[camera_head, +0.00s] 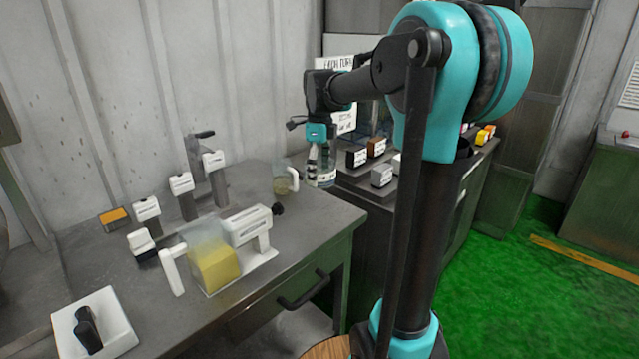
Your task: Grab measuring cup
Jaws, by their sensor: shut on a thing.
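My gripper (315,170) hangs downward at the end of my arm, near the back right corner of the grey workbench. It is shut on a clear cup (327,179), seen small and partly covered by the fingers. The cup looks upright. I cannot tell whether its base is clear of the surfaces behind it or whether markings are on it. A second clear vessel (280,182) with a white handle stands on the bench just left of my gripper.
The grey workbench (330,212) holds several white-topped dark tools, a clear box with a yellow block (216,269), and a white tray (112,314) at front left. A darker counter with small labelled blocks (382,175) is at right. Green floor lies open at right.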

